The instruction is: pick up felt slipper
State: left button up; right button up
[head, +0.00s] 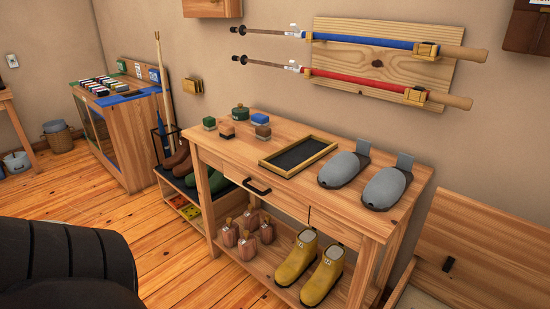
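Two grey felt slippers lie side by side on the right end of the wooden table top. The left slipper (343,171) is nearer the tray, and the right slipper (386,187) is close to the table's right edge. Both have their rounded toes toward me and a grey flap standing up at the back. They look slightly apart. Neither of my grippers is in view. A large dark rounded shape, whose identity I cannot tell, fills the lower left corner.
A shallow black-lined tray (298,154) lies left of the slippers. Several small blocks and a green round tin (240,113) stand at the table's left end. Yellow boots (322,276) stand on the lower shelf. Ski poles hang on a wall board (380,58) above. Floor is open at left.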

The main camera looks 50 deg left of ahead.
aim_at(339, 171)
jog(key=u, duration=2.85)
jog(key=i, duration=2.6)
jog(key=z, duration=4.1)
